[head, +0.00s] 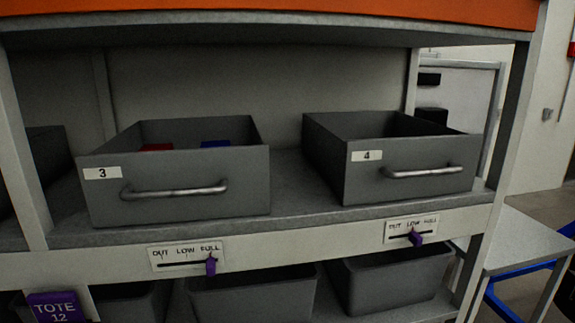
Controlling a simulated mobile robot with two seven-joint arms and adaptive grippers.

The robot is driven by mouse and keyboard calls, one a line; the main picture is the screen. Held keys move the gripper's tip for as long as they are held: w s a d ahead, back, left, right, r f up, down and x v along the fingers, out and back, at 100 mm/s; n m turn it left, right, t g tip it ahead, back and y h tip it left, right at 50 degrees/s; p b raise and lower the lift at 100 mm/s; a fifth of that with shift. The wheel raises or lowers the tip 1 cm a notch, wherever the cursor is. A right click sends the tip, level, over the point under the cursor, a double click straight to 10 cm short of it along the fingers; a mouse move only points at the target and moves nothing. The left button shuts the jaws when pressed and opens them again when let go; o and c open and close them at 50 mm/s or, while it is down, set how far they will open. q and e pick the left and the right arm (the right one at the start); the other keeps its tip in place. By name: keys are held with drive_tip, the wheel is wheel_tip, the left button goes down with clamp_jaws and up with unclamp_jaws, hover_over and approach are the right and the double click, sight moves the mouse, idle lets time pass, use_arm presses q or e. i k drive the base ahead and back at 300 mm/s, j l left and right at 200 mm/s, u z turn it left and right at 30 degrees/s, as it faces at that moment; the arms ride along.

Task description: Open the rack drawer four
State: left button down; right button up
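Drawer 4 (370,172) is a grey open-topped box on the rack shelf, at the right in the head view. It has a white label (367,155) reading 4 and a horizontal metal bar handle (422,171) on its front. Its front face stands near the shelf's front edge. The part of its inside that I can see looks dark, and its floor is hidden. Neither of my grippers shows in the head view, and nothing touches the handle.
Drawer 3 (180,205), holding red and blue things, stands to the left. Below are purple-knobbed sliders (416,238) and dark totes (395,285). A rack post (503,120) rises to the right of drawer 4. A light table (530,240) stands at right.

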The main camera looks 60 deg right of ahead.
sight(365, 157)
drive_tip(key=k+j+z, duration=0.1)
drive_tip(key=z, duration=2.55)
drive_tip(key=i+l+z, duration=0.15)
drive_tip(key=l+z, duration=0.15)
drive_tip(key=i+l+z, duration=0.3)
drive_tip(key=k+l, duration=0.1)
